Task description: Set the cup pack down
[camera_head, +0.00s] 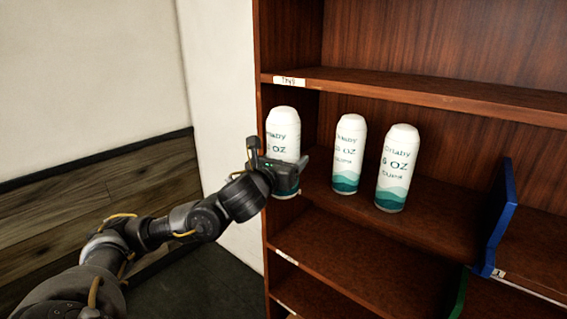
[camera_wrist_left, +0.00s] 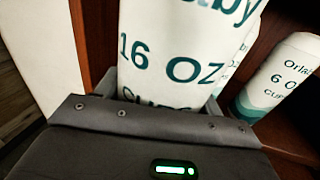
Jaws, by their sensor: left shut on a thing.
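A white cup pack (camera_head: 284,128) with teal print is between the fingers of my left gripper (camera_head: 278,160), at the left end of the middle shelf (camera_head: 425,226). It stands roughly upright. The left wrist view shows this held pack (camera_wrist_left: 180,45) close up, reading "16 OZ", with the left gripper (camera_wrist_left: 160,100) shut around it. The gripper hides part of its lower half, and I cannot tell whether its base touches the shelf. Two similar packs, a middle one (camera_head: 348,155) and a right one (camera_head: 397,168), stand upright on the shelf to its right. My right gripper is not in view.
The brown cabinet's left side panel (camera_head: 262,60) is close beside the held pack. An upper shelf (camera_head: 420,92) runs above. A blue divider (camera_head: 500,215) stands at the right, with bare shelf between it and the right pack. A pale wall is at the left.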

